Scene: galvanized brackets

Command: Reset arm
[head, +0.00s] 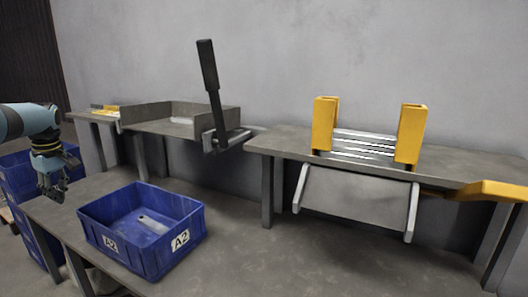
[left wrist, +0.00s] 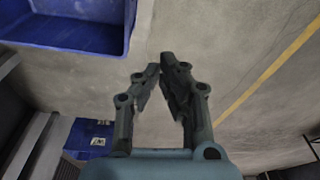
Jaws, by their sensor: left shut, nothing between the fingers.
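My left arm comes in from the left edge of the head view. Its gripper (head: 52,190) points down near the left end of the front table, to the left of the blue A2 bin and apart from it. In the left wrist view the fingers of the left gripper (left wrist: 160,75) are closed together at the tips, with nothing between them. Floor shows beyond the fingertips. My right gripper is in neither view.
The blue A2 bin (head: 105,240) stands on the front table (head: 225,270) and holds a grey metal piece (head: 152,224). A black-handled lever (head: 209,75) stands on the back left bench. Yellow guides (head: 324,124) hold shiny metal strips (head: 362,146) at right. Stacked blue bins (head: 18,185) are at left.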

